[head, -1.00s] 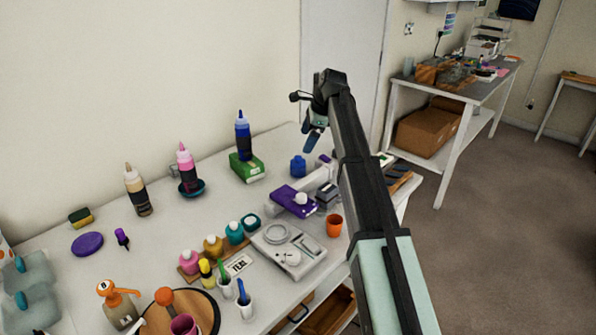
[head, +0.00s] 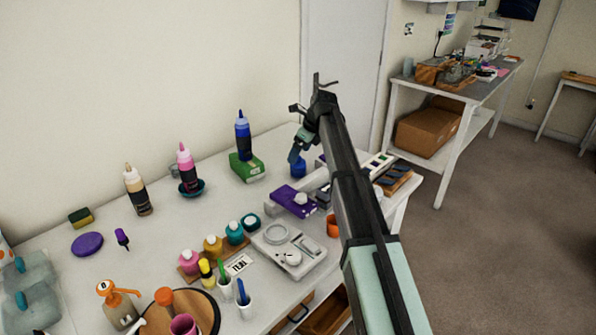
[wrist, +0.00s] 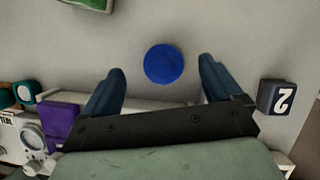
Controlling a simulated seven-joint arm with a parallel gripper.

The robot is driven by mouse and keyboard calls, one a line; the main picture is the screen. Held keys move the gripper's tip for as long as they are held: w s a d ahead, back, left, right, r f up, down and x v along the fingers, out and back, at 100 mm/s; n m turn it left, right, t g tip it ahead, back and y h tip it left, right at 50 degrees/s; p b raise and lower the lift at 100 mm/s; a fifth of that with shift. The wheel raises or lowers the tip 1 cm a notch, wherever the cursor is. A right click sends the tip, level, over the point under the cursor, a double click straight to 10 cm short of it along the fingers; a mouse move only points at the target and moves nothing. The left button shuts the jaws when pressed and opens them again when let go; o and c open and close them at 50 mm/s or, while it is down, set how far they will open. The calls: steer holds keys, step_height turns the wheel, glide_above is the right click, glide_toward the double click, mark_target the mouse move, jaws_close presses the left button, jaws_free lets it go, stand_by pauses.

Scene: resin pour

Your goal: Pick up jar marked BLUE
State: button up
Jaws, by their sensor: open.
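A small blue jar (head: 298,168) stands upright near the back of the white table, to the right of the green box. No marking on it can be read. In the wrist view its round blue lid (wrist: 164,64) shows from above, between and just beyond my two fingertips. My gripper (head: 294,154) is above the jar, pointing down, and partly overlaps it in the head view. In the wrist view my gripper (wrist: 160,80) is open, with one blue finger on each side of the lid and gaps between.
A purple box (head: 293,200) lies nearer. A dark block marked 2 (wrist: 277,97) is right of my fingers in the wrist view. Bare table surrounds the jar.

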mark_target(298, 160)
steer(key=shift+d+x, duration=0.2)
steer(key=shift+x, duration=1.5)
steer(key=shift+d+x, duration=0.2)
steer(key=shift+x, duration=1.5)
steer(key=shift+s+f, duration=0.1)
steer(key=shift+f, duration=0.05)
steer(key=c, duration=1.2)
